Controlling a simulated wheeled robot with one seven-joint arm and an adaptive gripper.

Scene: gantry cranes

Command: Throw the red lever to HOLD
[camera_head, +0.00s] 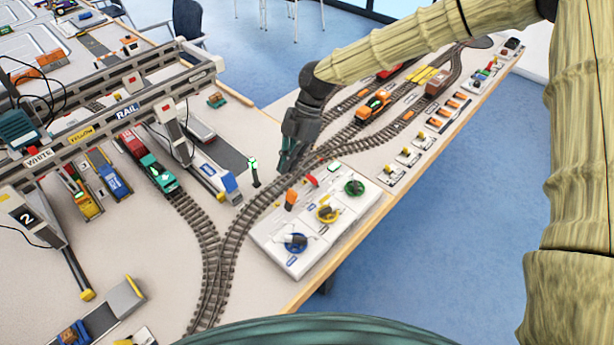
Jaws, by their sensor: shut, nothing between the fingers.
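A white control box (275,254) sits near the table's front edge. A small red lever (311,181) shows on its back part, close to my gripper. It is too small to tell its position or read a HOLD mark. My gripper (286,168) points down just behind and left of the red lever, with its fingers shut and empty. I see a gap between them in the picture, but cannot judge the depth.
An orange upright piece (291,197) and blue (296,242), yellow (328,214) and green (354,188) dials share the box. A dark green post (254,174) stands left of my gripper. Curved track (232,240) runs beside the box.

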